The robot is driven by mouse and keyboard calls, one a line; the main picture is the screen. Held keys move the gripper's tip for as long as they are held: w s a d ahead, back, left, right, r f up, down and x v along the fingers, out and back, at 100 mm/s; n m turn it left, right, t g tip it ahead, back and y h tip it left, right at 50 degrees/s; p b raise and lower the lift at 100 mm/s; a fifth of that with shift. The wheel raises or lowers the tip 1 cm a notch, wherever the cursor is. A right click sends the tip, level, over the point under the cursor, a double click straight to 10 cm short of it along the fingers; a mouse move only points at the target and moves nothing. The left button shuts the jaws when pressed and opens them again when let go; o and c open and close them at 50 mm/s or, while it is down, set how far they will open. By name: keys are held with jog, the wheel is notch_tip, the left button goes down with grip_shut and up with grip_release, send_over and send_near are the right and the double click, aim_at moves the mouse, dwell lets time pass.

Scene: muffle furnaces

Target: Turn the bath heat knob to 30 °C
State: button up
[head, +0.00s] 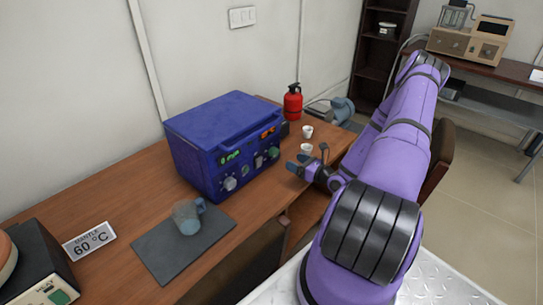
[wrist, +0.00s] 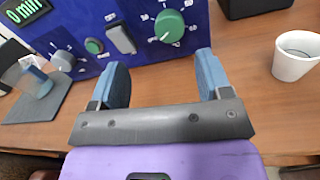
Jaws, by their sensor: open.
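A blue box-shaped device (head: 222,143) stands on the wooden table, its front panel carrying several knobs. A large green knob with printed marks around it (wrist: 169,26) is at the panel's right side in the wrist view; it also shows in the head view (head: 273,152). Its white pointer line seems to point down-left; the marks are too small to read. I cannot tell which knob is the bath heat knob. My gripper (wrist: 163,72) is open and empty, in front of the panel and below the green knob, apart from it. In the head view my gripper (head: 303,166) is right of the device.
A grey knob (wrist: 62,60), a small green knob (wrist: 94,46) and a grey switch (wrist: 120,39) sit further left. A jug (head: 187,217) stands on a dark mat (head: 155,250). White cups (head: 307,131) and a red extinguisher (head: 293,102) are behind. A sign reads 60 °C (head: 89,241).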

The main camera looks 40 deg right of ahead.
aim_at(276, 154)
jog(key=shift+s+d+f+m+h, duration=0.15)
jog(key=shift+d+f+m+h, duration=0.05)
jog(key=shift+f+m+h, duration=0.5)
jog(key=shift+w+f, duration=0.1)
jog(key=shift+w, duration=0.1)
jog(key=w, duration=0.3)
jog(key=w+a, duration=0.1)
jog(key=w, duration=0.6)
jog(key=shift+w+a, duration=0.1)
jog(key=shift+a, duration=0.2)
jog(key=c, duration=0.9)
